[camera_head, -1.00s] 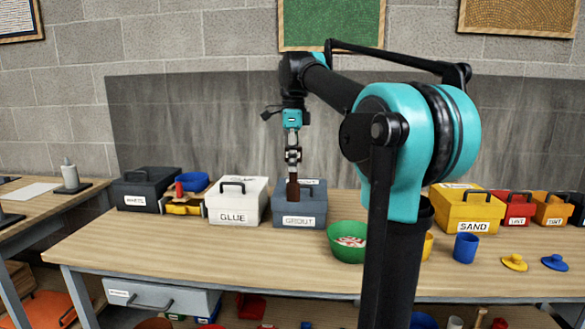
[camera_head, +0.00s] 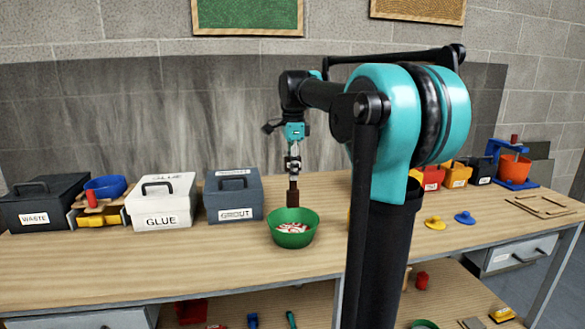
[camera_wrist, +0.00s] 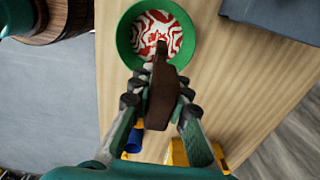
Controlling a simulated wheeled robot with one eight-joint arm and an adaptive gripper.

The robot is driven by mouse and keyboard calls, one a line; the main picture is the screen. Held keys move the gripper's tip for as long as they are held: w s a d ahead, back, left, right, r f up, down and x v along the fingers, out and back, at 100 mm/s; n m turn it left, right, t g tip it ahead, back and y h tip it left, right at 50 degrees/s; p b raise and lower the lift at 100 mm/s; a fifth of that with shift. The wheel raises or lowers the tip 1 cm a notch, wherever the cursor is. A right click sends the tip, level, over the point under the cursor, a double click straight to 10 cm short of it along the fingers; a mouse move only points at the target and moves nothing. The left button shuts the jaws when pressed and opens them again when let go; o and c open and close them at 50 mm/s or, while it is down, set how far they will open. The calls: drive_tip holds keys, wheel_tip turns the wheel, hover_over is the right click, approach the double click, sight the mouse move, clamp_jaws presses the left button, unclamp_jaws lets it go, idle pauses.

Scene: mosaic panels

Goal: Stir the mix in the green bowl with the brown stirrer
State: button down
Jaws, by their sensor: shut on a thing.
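The green bowl (camera_head: 297,238) stands on the wooden table and holds a red and white mix (camera_head: 292,228) in streaks. In the wrist view the bowl (camera_wrist: 124,47) is at the top, with the mix (camera_wrist: 158,30) swirled inside. My gripper (camera_head: 293,172) is shut on the brown stirrer (camera_head: 293,194), which hangs down over the bowl's back rim area. In the wrist view the stirrer (camera_wrist: 160,95) sits between the fingers and its tip overlaps the mix. I cannot tell whether the tip touches the mix.
A grey GROUT box (camera_head: 235,197), a white GLUE box (camera_head: 160,203) and a dark WASTE box (camera_head: 45,203) stand left of the bowl. Yellow (camera_head: 435,223) and blue (camera_head: 465,217) lids lie to the right. The table in front of the bowl is clear.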

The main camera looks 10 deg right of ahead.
sight(293, 202)
drive_tip(key=shift+w+f, duration=0.35)
drive_tip(key=shift+f, duration=1.25)
drive_tip(key=shift+w+f, duration=0.3)
drive_tip(key=shift+f, duration=1.35)
drive_tip(key=shift+w+f, duration=0.35)
drive_tip(key=shift+f, duration=1.25)
drive_tip(key=shift+s+a+r, duration=0.1)
drive_tip(key=shift+s, duration=2.8)
drive_tip(key=shift+d, duration=0.2)
drive_tip(key=shift+w+a+f, duration=0.1)
drive_tip(key=shift+w+f, duration=0.05)
drive_tip(key=shift+w, duration=0.6)
drive_tip(key=shift+w+a+f, duration=0.1)
drive_tip(key=shift+w, duration=0.6)
drive_tip(key=shift+f, duration=0.3)
